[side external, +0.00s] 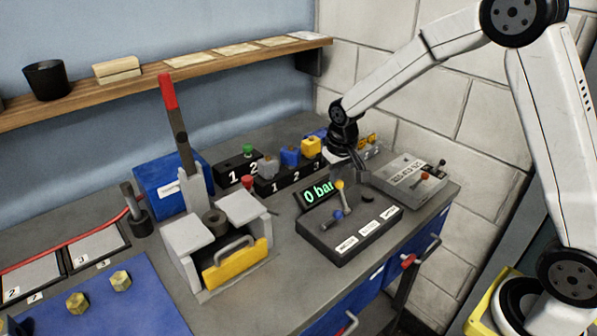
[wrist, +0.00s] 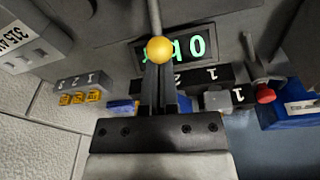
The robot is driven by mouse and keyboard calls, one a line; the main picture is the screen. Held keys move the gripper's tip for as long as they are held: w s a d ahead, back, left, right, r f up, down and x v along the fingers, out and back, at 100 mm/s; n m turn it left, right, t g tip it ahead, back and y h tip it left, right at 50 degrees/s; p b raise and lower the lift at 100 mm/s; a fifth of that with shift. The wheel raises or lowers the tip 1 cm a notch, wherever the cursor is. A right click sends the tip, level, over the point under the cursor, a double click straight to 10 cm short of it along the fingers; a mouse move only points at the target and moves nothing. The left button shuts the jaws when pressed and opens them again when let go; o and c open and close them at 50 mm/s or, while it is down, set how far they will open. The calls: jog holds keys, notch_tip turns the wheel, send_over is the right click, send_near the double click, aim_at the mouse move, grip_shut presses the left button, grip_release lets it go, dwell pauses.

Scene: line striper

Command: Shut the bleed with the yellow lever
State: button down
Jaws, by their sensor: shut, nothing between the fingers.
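The yellow-knobbed lever (side external: 340,185) stands on the black control box (side external: 315,233), beside a blue-knobbed lever (side external: 337,215). In the wrist view its round yellow knob (wrist: 159,50) is just beyond my fingertips, with the grey stem running to the top edge. My gripper (side external: 363,178) is just right of the yellow knob in the side view, pointing down. In the wrist view my gripper (wrist: 157,72) is shut with nothing between the fingers. I cannot tell whether the fingertips touch the knob. The green display (side external: 318,192) behind the lever reads 0 bar.
A lever press with a red grip (side external: 168,92) and yellow front (side external: 236,264) stands left of the box. Numbered black blocks (side external: 289,177) with coloured pieces are behind. A grey plate with a red-knobbed lever (side external: 424,176) lies right. Bare bench shows between press and box.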

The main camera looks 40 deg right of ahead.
jog(key=shift+s+r+t, duration=0.3)
jog(key=shift+s+t, duration=0.35)
jog(key=shift+t, duration=0.15)
jog(key=shift+s+r, duration=0.2)
jog(key=shift+s, duration=0.4)
jog(key=shift+s+r, duration=0.15)
jog(key=shift+s, duration=0.45)
jog(key=shift+s+t, duration=0.75)
jog(key=shift+t, duration=0.05)
jog(key=shift+s+f, duration=0.1)
jog(key=shift+s, duration=0.95)
jog(key=shift+s+f, duration=0.35)
jog(key=shift+s, duration=0.4)
jog(key=shift+r, duration=0.85)
jog(key=shift+w+r, duration=0.15)
jog(key=shift+w, duration=0.05)
